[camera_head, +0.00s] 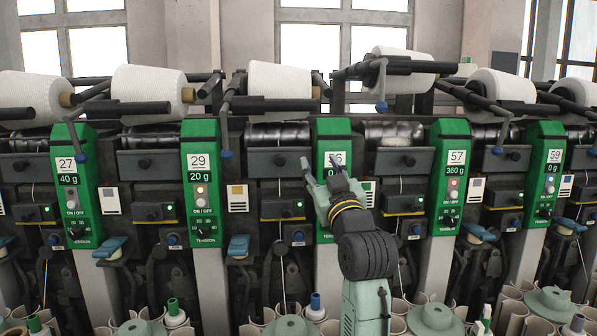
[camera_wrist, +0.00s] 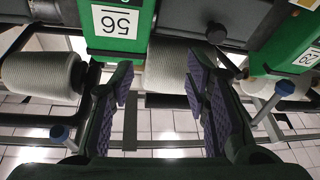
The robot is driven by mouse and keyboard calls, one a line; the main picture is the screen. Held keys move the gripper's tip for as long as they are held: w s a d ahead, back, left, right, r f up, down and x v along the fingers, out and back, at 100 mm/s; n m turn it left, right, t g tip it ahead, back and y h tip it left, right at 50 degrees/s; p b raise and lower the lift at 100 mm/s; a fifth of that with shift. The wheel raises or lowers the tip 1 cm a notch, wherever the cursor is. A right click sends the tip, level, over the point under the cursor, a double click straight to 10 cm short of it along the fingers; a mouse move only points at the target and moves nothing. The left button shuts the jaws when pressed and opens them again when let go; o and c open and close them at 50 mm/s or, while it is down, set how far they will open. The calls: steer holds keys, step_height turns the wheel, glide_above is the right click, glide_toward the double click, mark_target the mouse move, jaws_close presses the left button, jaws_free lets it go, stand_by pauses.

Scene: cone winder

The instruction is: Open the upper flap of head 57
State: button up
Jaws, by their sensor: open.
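The green panel labelled 57 (camera_head: 450,185) stands right of centre in the head view, with a 360 g display. A dark upper flap with a black knob (camera_head: 408,160) is to its left, and another such flap (camera_head: 503,161) is to its right. I cannot tell by a mark which belongs to head 57; both look shut. My gripper (camera_head: 323,177) is open in front of the neighbouring panel, left of panel 57. It also shows in the wrist view (camera_wrist: 158,85), with nothing between its fingers. The label 56 (camera_wrist: 115,22) is upside down there.
White yarn cones (camera_head: 277,90) sit along the top, with dark arms and blue-tipped levers (camera_head: 381,105) hanging in front. Panels 27 (camera_head: 75,185), 29 (camera_head: 201,180) and 59 (camera_head: 545,175) stand along the row. More cones and bobbins (camera_head: 435,318) crowd the bottom.

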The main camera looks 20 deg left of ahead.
steer(key=shift+n+y, duration=0.3)
steer(key=shift+y, duration=0.4)
steer(key=shift+s+a+r, duration=0.1)
steer(key=shift+s+a, duration=0.65)
steer(key=shift+a, duration=0.35)
steer(key=shift+s+a, duration=0.75)
steer(key=shift+a, duration=0.35)
steer(key=shift+c, duration=0.4)
